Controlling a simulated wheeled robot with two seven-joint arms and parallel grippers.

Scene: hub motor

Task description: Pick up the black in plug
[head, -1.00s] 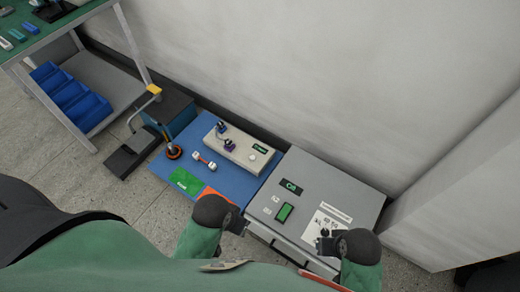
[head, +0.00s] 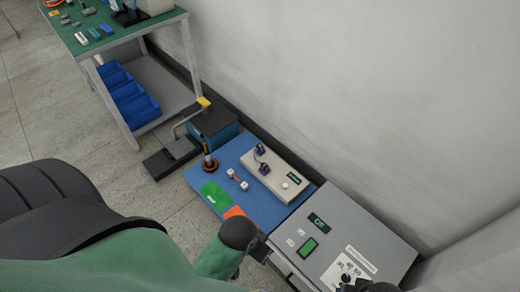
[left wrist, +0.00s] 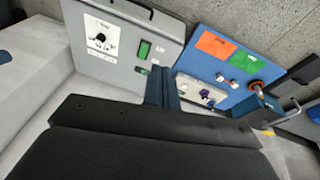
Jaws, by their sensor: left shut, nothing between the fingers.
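I cannot make out which part is the black in plug. Two dark, purplish plugs, an upper one (head: 261,149) and a lower one (head: 264,168), stand on the beige box (head: 283,178) on the blue mat in the head view. The box also shows in the left wrist view (left wrist: 190,88). My left gripper (head: 262,254) is by the front edge of the grey panel, away from the plugs. It is shut and empty; its fingers (left wrist: 160,88) show together in the left wrist view. My right gripper (head: 350,283) is at the bottom edge, mostly cut off.
The blue mat (head: 235,158) carries a red-and-white part (head: 237,179), a dark post with an orange base (head: 209,163), and green and orange patches. The grey panel box (head: 378,235) stands right of it. A workbench (head: 112,42) with blue bins (head: 135,105) is upper left.

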